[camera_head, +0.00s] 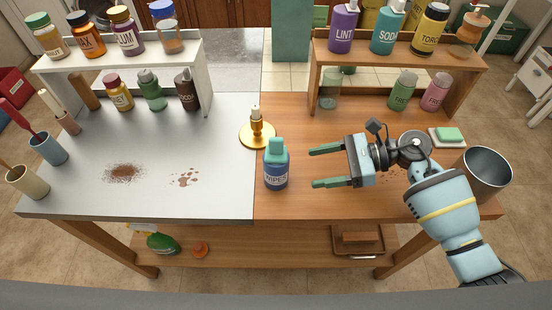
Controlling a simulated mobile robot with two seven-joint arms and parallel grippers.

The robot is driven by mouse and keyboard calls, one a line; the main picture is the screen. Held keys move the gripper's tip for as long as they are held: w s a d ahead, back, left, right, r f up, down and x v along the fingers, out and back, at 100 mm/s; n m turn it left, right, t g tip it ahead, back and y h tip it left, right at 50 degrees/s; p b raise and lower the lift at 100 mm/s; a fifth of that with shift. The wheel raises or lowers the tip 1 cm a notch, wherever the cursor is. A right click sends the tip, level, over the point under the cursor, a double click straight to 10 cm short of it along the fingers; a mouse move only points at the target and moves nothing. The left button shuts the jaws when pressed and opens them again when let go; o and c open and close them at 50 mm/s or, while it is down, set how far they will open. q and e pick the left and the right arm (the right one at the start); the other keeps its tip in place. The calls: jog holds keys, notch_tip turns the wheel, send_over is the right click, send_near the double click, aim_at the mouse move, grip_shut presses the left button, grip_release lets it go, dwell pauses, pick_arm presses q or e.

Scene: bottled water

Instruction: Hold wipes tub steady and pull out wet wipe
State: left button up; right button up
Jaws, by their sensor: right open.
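The wipes tub (276,170) is a blue bottle-shaped container with a teal top and a label reading WIPES. It stands upright on the wooden part of the table, close to the seam with the grey part. I cannot make out a wipe sticking out of its top. My right gripper (326,166) is open and empty, to the right of the tub. Its two green-tipped fingers point left toward the tub and are apart from it. My left gripper is not in view.
A brass candle holder (257,133) stands just behind the tub. A metal bucket (487,172) and a soap dish (447,137) are at the right. Bottled shelves (190,47) (465,59) stand at the back. Brown spills (124,173) lie on the grey surface, which is otherwise clear in front.

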aim_at(288, 181)
jog(key=x, duration=0.6)
jog(key=shift+x, duration=1)
jog(key=shift+b+x, duration=0.45)
jog(key=shift+x, duration=0.4)
jog(key=c, duration=0.7)
jog(key=shift+o, duration=0.2)
jog(key=shift+o, duration=1)
jog(key=c, duration=0.4)
jog(key=shift+o, duration=0.2)
